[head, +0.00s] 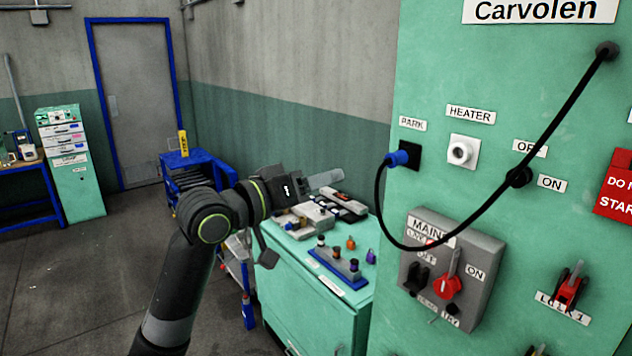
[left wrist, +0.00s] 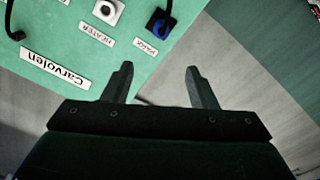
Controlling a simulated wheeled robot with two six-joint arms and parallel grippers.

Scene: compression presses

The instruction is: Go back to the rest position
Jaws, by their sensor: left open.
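My left gripper (head: 325,179) is raised in front of the green press panel (head: 480,200), to the left of it in the head view. In the left wrist view its two fingers (left wrist: 160,85) are apart with nothing between them. The blue plug (head: 398,158) on the black cable sits in the PARK socket; the plug also shows in the left wrist view (left wrist: 159,22), beyond the fingers. The white HEATER socket (head: 462,151) is empty. My right gripper does not show.
A green cabinet (head: 310,310) below my left gripper carries a blue rack (head: 338,268) with small coloured pieces. The MAINS box (head: 455,270) with a red switch is on the panel. A blue cart (head: 195,170) stands further back. The floor at left is clear.

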